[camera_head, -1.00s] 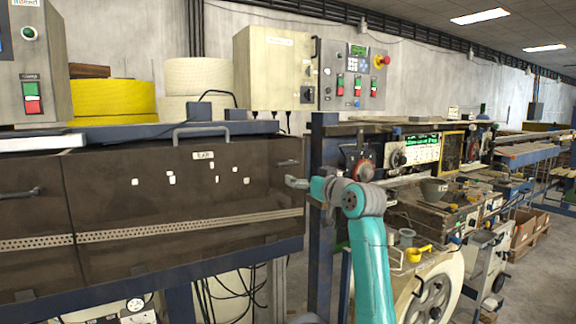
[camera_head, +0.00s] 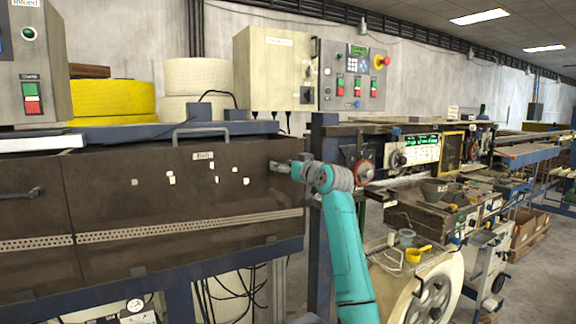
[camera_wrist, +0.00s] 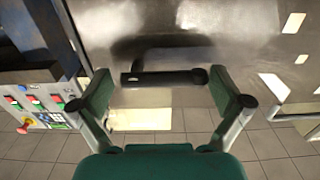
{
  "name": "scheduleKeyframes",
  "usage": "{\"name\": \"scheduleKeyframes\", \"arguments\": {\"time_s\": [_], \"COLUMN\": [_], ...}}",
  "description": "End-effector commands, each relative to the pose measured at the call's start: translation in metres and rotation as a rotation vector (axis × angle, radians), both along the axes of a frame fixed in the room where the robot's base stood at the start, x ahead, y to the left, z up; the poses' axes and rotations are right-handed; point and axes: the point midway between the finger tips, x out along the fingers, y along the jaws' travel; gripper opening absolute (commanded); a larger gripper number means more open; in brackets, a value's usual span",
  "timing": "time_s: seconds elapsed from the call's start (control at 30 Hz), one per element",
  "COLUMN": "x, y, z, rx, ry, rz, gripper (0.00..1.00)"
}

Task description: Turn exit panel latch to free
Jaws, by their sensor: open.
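The exit panel (camera_head: 170,230) is a dark brown metal sheet at the left of the head view. Its latch is a dark bar near the panel's right edge. In the wrist view the latch (camera_wrist: 165,77) lies crosswise between my open fingers, with a round end at the right. My gripper (camera_head: 280,167) is at the latch and mostly hides it in the head view. In the wrist view my gripper (camera_wrist: 166,92) has a finger on each side of the bar. I cannot tell whether either finger touches it.
A grey grab handle (camera_head: 200,132) sits on the panel's top edge. Another latch (camera_head: 22,194) is at the far left. A blue post (camera_head: 322,220) stands right of the panel, near my arm. A control box (camera_head: 353,75) is above.

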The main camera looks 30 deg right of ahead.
Motion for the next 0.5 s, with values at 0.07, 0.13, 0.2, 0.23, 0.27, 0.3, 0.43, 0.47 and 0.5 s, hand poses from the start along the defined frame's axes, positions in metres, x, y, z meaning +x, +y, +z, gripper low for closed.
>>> {"name": "scheduleKeyframes", "arguments": {"time_s": [0.07, 0.13, 0.2, 0.23, 0.27, 0.3, 0.43, 0.47, 0.5], "x": [0.0028, 0.0039, 0.0041, 0.0041, 0.0041, 0.004, 0.0039, 0.0039, 0.0038], "y": [0.0002, 0.0001, 0.0, 0.0001, 0.0, 0.0, -0.0001, -0.0001, 0.0], "z": [0.0003, 0.0004, 0.0003, 0.0003, 0.0003, 0.0003, 0.0002, 0.0003, 0.0002], "rx": [0.0, 0.0, 0.0, 0.0, 0.0, 0.0, 0.0, 0.0, 0.0], "ry": [0.0, -0.001, -0.001, -0.001, -0.001, -0.001, -0.001, -0.001, -0.001], "rz": [0.0, 0.0, 0.0, 0.0, 0.0, 0.0, 0.0, 0.0, 0.0], "gripper": [1.0, 1.0, 1.0, 1.0, 1.0, 1.0, 0.82, 0.75, 0.65]}}
